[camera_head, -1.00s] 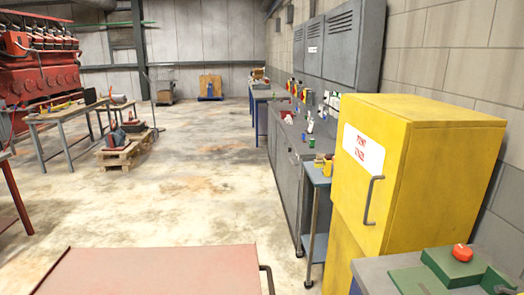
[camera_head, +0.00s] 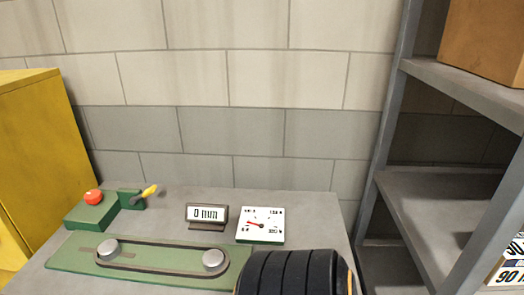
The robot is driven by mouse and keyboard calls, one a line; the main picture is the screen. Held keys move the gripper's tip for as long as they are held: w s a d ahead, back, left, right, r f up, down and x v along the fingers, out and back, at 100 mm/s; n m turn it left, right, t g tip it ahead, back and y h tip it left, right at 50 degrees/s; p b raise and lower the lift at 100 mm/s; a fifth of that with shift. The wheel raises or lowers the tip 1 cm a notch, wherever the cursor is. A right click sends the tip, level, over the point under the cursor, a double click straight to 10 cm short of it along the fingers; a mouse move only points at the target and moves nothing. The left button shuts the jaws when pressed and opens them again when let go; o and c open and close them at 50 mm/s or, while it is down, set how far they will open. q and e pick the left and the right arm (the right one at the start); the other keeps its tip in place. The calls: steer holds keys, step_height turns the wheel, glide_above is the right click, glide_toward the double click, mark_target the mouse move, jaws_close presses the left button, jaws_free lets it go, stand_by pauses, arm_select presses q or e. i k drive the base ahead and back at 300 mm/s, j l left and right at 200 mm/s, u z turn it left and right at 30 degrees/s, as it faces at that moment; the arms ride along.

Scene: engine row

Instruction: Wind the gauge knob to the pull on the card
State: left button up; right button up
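A green block with a round red knob (camera_head: 93,197) sits at the left of the grey bench. Beside it is a small yellow-tipped lever (camera_head: 150,191). In front, a green plate (camera_head: 75,262) carries a dark belt (camera_head: 160,268) around two silver pulleys (camera_head: 212,260). A small display (camera_head: 207,214) reads "0 mm". Right of it, a white dial face (camera_head: 261,224) on a green base has a red pointer to the left; its small print is unreadable. A white label (camera_head: 508,268), partly cut off at the right edge, shows "90" and a cut-off letter.
A yellow cabinet (camera_head: 40,150) is at left. A grey shelf unit (camera_head: 440,205) with a brown box (camera_head: 488,35) is at right. A block wall stands behind the bench.

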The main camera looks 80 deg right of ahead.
mark_target(93, 198)
steer(key=z, duration=1.95)
